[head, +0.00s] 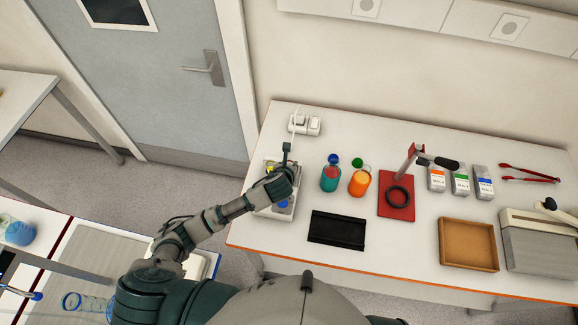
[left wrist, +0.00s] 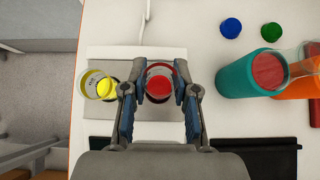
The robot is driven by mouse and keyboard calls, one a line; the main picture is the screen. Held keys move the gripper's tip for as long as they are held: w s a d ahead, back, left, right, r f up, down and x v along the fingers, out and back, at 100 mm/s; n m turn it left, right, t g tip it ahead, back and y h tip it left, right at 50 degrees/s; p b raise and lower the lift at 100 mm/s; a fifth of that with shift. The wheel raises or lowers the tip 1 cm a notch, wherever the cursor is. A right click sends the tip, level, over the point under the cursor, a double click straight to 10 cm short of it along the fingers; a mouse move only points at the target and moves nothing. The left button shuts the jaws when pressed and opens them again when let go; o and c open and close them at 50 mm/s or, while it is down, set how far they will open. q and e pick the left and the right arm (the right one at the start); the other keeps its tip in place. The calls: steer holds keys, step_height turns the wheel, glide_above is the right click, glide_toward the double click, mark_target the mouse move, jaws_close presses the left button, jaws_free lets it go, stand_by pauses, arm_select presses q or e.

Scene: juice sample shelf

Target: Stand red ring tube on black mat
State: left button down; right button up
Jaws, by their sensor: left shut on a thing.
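My left gripper (head: 284,176) is over the grey sample rack (head: 290,208) at the left end of the table. In the left wrist view its two fingers (left wrist: 159,92) are shut on the red ring tube (left wrist: 160,74), one on each side, with the red ring facing the camera. In the head view the gripper hides this tube. I cannot tell whether its lower end is still in the rack. A yellow ring tube (left wrist: 98,84) stands just left of the fingers. The black mat (head: 337,230) lies bare in front and to the right of the rack. My right gripper is not in view.
Right of the rack stand a teal bottle (head: 330,179) and an orange bottle (head: 359,183), with loose caps behind them. A red stand base (head: 398,208), small labelled boxes (head: 461,183) and a brown tray (head: 468,245) are farther right. A white socket block (head: 305,125) lies behind the rack.

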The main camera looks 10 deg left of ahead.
mark_target(289, 163)
arm_select(q)
steer(key=shift+r, duration=2.45)
steer(key=shift+s, duration=0.1)
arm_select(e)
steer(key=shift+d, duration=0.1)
